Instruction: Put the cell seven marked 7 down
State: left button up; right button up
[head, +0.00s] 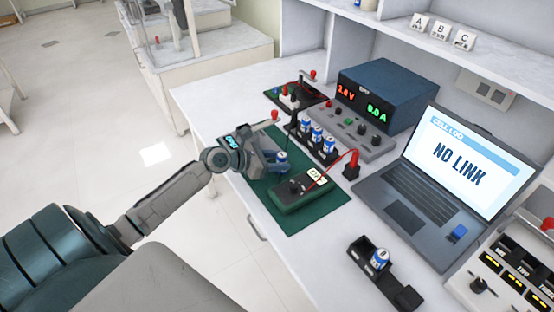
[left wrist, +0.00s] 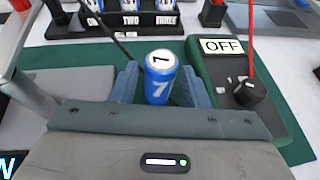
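The blue cell marked 7 (left wrist: 161,82) stands upright between the fingers of my left gripper (left wrist: 161,88), with its white top and the 7 facing the wrist camera. The fingers are shut on its sides. In the head view the cell (head: 282,157) shows at the tips of my left gripper (head: 272,160), over the green mat (head: 322,207) and just behind the green meter. I cannot tell whether its base touches the mat. My right gripper is not in view.
The green meter (head: 303,191), reading OFF in the wrist view, is close to the held cell. A black rack (head: 318,150) holds several cells behind it. A power supply (head: 388,95) and laptop (head: 440,190) stand beyond. Another cell (head: 380,258) sits in a black holder (head: 405,297).

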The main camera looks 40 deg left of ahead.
pick_arm(q)
jog(key=shift+o, duration=0.4)
jog(key=shift+r, duration=0.15)
jog(key=shift+s+a+r, duration=0.15)
jog(key=shift+s+a, duration=0.1)
jog(key=shift+s, duration=0.1)
jog(key=v, duration=0.8)
jog(key=shift+s+p, duration=0.1)
jog(key=shift+p, duration=0.2)
jog(key=shift+p+v, duration=1.5)
jog(key=shift+p, duration=0.15)
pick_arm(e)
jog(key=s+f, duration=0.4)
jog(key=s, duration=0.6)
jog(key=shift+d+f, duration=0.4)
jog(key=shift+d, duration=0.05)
